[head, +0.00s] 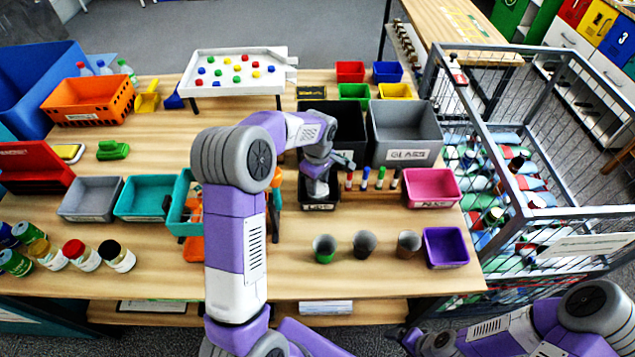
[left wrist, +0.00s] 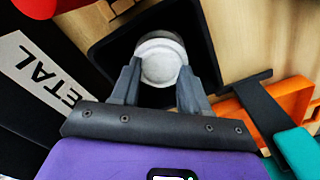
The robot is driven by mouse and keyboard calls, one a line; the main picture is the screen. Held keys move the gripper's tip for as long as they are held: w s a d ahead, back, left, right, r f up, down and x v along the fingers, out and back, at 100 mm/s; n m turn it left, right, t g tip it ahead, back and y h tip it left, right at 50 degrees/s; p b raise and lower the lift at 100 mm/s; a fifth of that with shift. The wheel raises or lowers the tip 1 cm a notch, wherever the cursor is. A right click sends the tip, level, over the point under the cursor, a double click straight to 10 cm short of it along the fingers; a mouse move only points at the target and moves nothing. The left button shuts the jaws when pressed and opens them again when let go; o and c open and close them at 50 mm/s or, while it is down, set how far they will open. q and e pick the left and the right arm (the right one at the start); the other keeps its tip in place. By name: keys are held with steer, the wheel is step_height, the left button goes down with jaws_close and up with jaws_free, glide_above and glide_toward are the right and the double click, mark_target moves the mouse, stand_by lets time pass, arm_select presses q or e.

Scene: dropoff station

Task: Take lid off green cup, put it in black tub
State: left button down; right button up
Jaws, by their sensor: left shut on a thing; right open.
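My left gripper (head: 318,188) is over the small black tub (head: 319,206), in front of the large bins. In the left wrist view the gripper's two fingers (left wrist: 160,88) are shut on a round whitish-grey lid (left wrist: 160,62), with the dark inside of the tub (left wrist: 205,65) behind it. I cannot tell how far the lid is above the tub floor. My right gripper (head: 420,342) is open and low at the front, away from the table objects.
A dark cup (head: 364,245) and a brown cup (head: 408,244) stand right of the green cup. A black bin (head: 345,128) and a grey glass bin (head: 405,125) rise behind the tub. Markers (head: 365,179) and a pink bin (head: 432,187) are to the right. The front table strip is clear.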

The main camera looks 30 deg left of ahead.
mark_target(318, 187)
arm_select(q)
steer(key=shift+f+b, duration=0.4)
steer(key=shift+f, duration=0.15)
steer(key=c, duration=0.6)
jaws_free()
steer(key=shift+o, duration=0.2)
steer(key=shift+r, duration=0.15)
steer(key=shift+r+p, duration=0.3)
steer(key=shift+p, duration=0.05)
step_height(318, 187, up, 12)
steer(key=p, duration=0.2)
steer(key=shift+r, duration=0.2)
